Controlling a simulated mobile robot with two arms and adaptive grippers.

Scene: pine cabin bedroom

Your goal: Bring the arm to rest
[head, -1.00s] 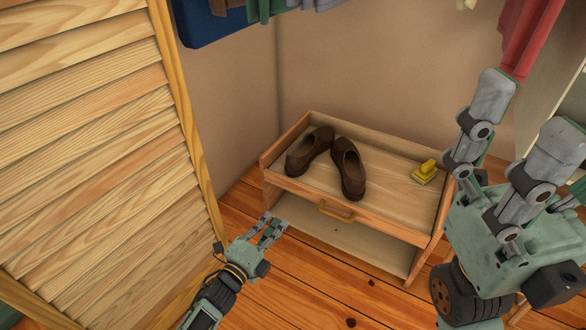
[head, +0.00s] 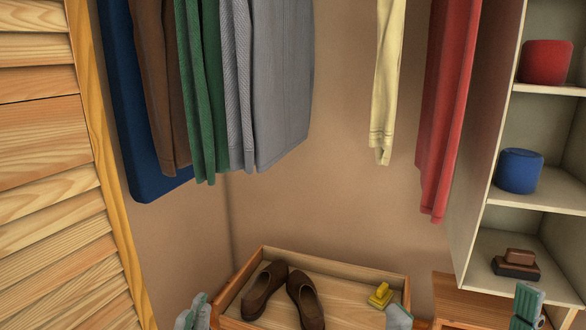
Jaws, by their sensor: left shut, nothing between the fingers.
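My left gripper (head: 191,313) shows only as grey fingertips at the bottom edge, left of the shoes. It is shut and empty, and the rest of it is cut off. Grey-green parts near the bottom right appear to belong to my right gripper; too little shows to tell how its jaws stand. A pair of brown shoes (head: 285,293) lies in the wooden drawer unit (head: 333,263). A yellow brush or block (head: 381,296) lies at the right of the same unit. No gripper is seen holding anything.
Clothes hang above: blue, brown, green and grey (head: 268,90) at left, cream (head: 388,80) and red (head: 450,110) at right. The shelf unit (head: 520,198) holds a red item (head: 546,62), a blue item (head: 519,171) and a brown brush (head: 516,264). A louvred door (head: 50,190) stands left.

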